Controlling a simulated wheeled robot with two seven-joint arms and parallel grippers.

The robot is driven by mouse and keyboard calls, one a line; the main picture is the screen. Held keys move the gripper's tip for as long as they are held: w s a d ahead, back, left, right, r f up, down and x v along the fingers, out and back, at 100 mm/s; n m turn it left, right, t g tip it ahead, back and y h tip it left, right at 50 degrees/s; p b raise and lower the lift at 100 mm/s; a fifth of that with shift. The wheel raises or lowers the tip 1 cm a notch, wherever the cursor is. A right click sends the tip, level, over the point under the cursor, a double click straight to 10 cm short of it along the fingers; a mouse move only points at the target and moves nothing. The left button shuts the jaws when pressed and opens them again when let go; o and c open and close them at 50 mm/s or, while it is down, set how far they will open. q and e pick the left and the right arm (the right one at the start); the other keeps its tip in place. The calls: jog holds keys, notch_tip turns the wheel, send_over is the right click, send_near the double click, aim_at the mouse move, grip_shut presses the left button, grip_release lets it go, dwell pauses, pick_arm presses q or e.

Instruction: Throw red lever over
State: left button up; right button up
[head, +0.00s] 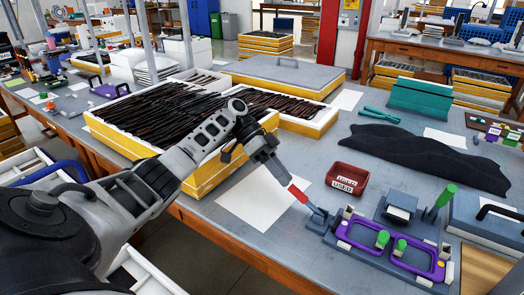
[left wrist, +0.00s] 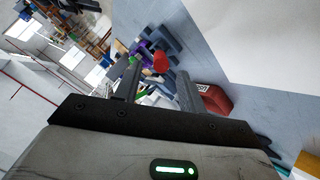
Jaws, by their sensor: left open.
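The red lever (head: 298,193) stands tilted up to the left from a grey base (head: 318,214) at the left end of the fixture. A purple eyeglass frame (head: 361,248) lies on that fixture, with green knobs (head: 400,246) beside the lenses. My left gripper (head: 284,180) is just up and left of the lever's tip. In the left wrist view, its two fingers (left wrist: 158,88) are apart, and the red lever (left wrist: 160,63) shows beyond the gap between them. I cannot tell whether it touches the lever. My right gripper is in neither view.
A red tray (head: 347,180) with labels sits behind the fixture. A white sheet (head: 258,197) lies left of the lever. Yellow-sided boxes of dark frames (head: 165,115) stand beneath and behind my left arm. A dark cloth (head: 425,158) covers the table farther back.

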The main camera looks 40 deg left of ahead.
pick_arm(q)
jog(key=b+v, duration=0.1)
jog(key=v, duration=0.8)
jog(key=shift+a+r, duration=0.2)
jog(key=shift+a, duration=0.05)
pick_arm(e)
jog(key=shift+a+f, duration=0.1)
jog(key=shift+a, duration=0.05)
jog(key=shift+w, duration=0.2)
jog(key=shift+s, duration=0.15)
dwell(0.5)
